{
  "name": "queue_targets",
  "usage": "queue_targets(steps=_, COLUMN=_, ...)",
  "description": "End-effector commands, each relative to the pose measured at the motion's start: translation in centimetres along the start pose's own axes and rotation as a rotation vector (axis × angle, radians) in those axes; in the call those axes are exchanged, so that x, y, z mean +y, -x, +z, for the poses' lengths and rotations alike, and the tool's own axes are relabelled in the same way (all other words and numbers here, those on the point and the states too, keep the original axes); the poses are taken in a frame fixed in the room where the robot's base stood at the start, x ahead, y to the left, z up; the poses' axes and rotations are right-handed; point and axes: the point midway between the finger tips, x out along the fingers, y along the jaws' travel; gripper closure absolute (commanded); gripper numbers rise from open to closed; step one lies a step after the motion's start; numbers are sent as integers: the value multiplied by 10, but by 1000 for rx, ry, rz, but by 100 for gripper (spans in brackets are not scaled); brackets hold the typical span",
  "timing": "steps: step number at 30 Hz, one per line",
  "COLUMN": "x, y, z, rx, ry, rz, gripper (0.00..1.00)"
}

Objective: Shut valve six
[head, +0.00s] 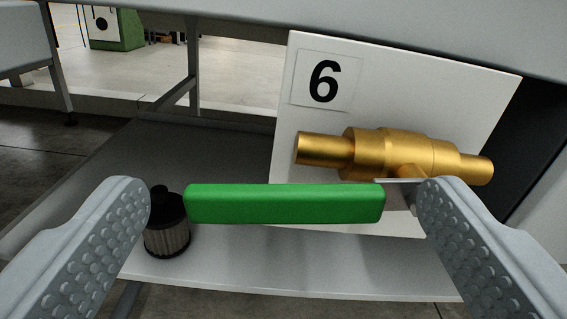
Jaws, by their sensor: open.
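Valve six has a brass body (395,153) mounted on a white panel (480,100) that bears a "6" label (324,82). Its green handle (284,204) lies nearly level in the picture, running left from a grey stem part below the brass body. My gripper (283,205) is open, with one finger on each side of the handle. The handle spans most of the gap between the fingers. The right finger hides part of the handle's joint end. I cannot tell whether either finger touches the handle.
A dark cylindrical filter-like part (167,225) stands on the shelf (300,268), close beside my left finger. A grey frame beam runs along the top. Behind is open floor with a green machine (118,28).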

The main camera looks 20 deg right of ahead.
Motion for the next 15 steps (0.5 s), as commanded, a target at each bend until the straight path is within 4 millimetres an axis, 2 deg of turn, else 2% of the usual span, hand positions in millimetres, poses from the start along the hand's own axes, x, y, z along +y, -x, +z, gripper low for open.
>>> queue_targets(steps=11, x=0, y=-5, z=0, rx=-1, ry=0, rz=0, gripper=10)
queue_targets(steps=15, x=0, y=-5, z=0, rx=-1, ry=0, rz=0, gripper=38)
